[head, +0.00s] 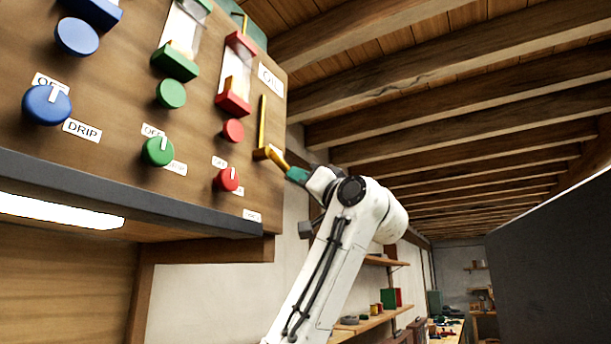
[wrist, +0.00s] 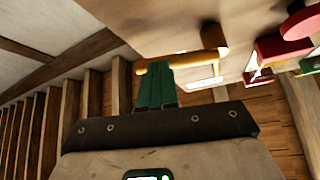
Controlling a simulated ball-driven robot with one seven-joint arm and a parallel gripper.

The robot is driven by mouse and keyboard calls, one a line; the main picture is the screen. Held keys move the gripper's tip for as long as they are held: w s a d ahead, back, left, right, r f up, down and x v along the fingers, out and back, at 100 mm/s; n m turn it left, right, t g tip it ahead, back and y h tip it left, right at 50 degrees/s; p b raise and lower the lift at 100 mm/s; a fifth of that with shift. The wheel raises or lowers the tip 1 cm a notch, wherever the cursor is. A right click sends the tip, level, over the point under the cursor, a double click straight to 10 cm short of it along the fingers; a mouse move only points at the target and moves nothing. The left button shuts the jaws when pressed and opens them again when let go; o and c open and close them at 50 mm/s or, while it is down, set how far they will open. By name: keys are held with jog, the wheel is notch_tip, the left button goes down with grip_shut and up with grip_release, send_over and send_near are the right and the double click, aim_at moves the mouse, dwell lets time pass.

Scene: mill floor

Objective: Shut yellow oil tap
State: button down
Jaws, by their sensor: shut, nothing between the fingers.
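The yellow tap (head: 269,154) is on the right end of the wooden panel, below a yellow upright strip. In the wrist view it shows as a yellow bar (wrist: 207,59) with a thicker right end. My gripper (head: 290,172) is at the tap's free end, at the lower right of it in the head view. In the wrist view its green fingers (wrist: 156,68) are shut together, with their tips at the bar's left part. They look touching or very close, with nothing held between them. The tap's pivot and label are hard to make out.
The panel (head: 200,130) also carries a blue knob (head: 47,104), a green knob (head: 158,151) and a red knob (head: 228,179) close to the left of the tap. A dark ledge (head: 130,195) runs below. Shelves (head: 370,322) stand behind my arm.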

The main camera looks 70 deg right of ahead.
dwell(0.3)
jog(key=r+n+y, duration=0.1)
jog(key=n, duration=0.1)
jog(key=d+r+n+t+y, duration=0.1)
jog(key=n+y, duration=0.1)
jog(key=shift+s+t, duration=0.1)
jog(key=shift+t, duration=0.2)
